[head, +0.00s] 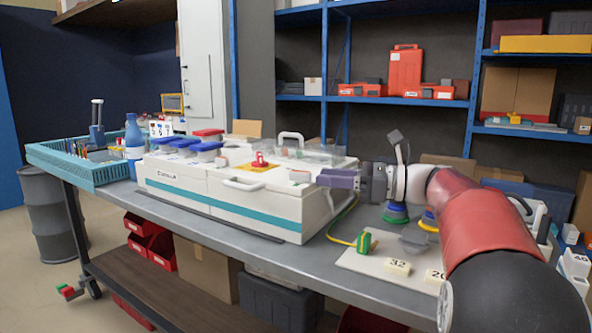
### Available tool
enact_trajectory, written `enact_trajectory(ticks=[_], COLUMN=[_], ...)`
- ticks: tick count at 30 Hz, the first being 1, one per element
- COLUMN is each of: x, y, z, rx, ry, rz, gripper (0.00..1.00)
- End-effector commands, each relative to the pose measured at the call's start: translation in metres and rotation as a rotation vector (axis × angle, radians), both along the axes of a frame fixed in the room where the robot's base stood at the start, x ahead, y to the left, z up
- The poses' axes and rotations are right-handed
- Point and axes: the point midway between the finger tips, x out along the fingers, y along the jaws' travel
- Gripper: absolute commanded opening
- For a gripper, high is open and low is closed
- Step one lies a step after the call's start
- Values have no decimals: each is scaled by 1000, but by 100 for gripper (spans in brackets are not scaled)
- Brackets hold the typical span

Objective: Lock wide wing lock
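A white socket box (245,206) with a teal stripe stands on the grey workbench. A red knob-like part (260,160) sits on a yellow plate on its top. It may be the wing lock, but it is too small to tell. A small pale block (299,176) is on the box top near its right end. My gripper (320,178) reaches in from the right, with its purple-grey fingers pointing left at the box's right end, close to the pale block. I cannot tell whether it touches anything or whether the fingers are apart.
A teal basket (85,172), a blue bottle (133,130) and blue-lidded jars (185,146) stand to the left. A pale board with numbered blocks (397,267) and a green connector (364,243) on a yellow-green cable lie at front right. The bench's front strip is mostly clear.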

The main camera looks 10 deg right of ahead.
Motion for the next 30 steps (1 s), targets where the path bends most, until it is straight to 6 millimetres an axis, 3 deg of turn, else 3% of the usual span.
enact_trajectory(ticks=[6, 12, 23, 30], x=[17, 28, 31, 31], y=[34, 54, 59, 59], z=[0, -1, -1, -1], rx=[-2, -3, -4, -4], ry=[0, 1, 0, 0], rz=[4, 2, 0, 0], gripper=[33, 33, 33, 1])
